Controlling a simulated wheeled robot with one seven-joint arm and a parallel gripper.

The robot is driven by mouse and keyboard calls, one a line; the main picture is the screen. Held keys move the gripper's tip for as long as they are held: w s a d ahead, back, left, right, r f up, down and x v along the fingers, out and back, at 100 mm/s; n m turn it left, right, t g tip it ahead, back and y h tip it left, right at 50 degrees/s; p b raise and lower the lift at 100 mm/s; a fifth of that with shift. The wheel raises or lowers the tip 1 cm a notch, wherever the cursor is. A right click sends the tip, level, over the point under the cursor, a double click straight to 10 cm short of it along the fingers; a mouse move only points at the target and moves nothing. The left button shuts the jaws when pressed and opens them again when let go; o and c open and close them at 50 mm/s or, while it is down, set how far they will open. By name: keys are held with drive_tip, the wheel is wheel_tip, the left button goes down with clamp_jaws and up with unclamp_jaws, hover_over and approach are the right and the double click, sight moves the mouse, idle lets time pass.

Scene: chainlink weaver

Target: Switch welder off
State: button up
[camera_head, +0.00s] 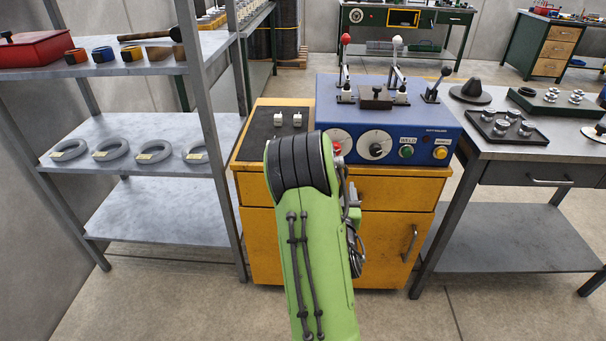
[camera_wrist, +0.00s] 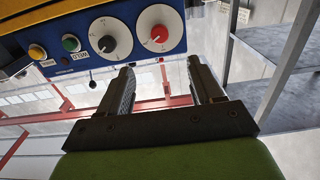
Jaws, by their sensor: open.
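The blue welder (camera_head: 400,112) sits on a yellow cabinet. Its front carries a red knob on a white dial, a dark knob (camera_head: 377,150) on a white dial, a green button (camera_head: 406,152) and a yellow button (camera_head: 440,153). The red knob (camera_head: 336,149) is partly covered by my green arm in the head view. The wrist view shows the panel upside down, with the red knob (camera_wrist: 159,34) just beyond my fingertips. My gripper (camera_wrist: 160,68) is open and empty, apart from the panel. In the head view my arm mostly hides it.
Levers with red, white and black knobs (camera_head: 345,39) rise at the welder's top. A grey shelf (camera_head: 130,205) with rings stands left. A workbench (camera_head: 525,150) with trays stands right. The yellow cabinet (camera_head: 400,225) has a handle on its front. Floor shows between cabinet and bench.

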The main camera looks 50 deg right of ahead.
drive_tip(key=p+x, duration=0.6)
drive_tip(key=x, duration=1)
drive_tip(key=shift+r, duration=0.15)
drive_tip(key=c, duration=1.1)
